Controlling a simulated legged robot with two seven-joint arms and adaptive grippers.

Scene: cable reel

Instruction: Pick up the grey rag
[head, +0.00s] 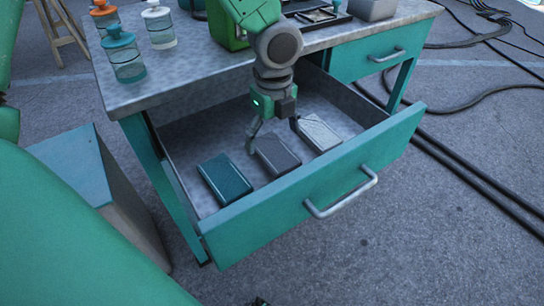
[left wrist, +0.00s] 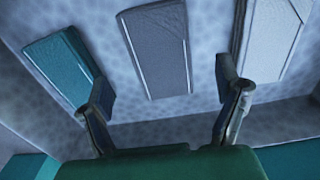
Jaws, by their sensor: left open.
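The grey rag (head: 277,154) lies flat in the open drawer (head: 262,210), between a teal rag (head: 225,179) on its left and a white rag (head: 318,133) on its right. My left gripper (head: 272,142) reaches down into the drawer over the grey rag, with its fingers apart and nothing between them. In the left wrist view the grey rag (left wrist: 156,50) lies ahead of the open fingers (left wrist: 165,95), with a visible gap. The teal rag (left wrist: 60,68) and white rag (left wrist: 270,38) also show there. My right gripper is not seen.
The drawer's front panel with its metal handle (head: 341,194) stands in front of the rags. The tabletop (head: 190,68) above holds several jars, including an orange-capped one (head: 122,54). A second drawer (head: 375,55) is shut. Black cables (head: 460,165) lie on the floor at right.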

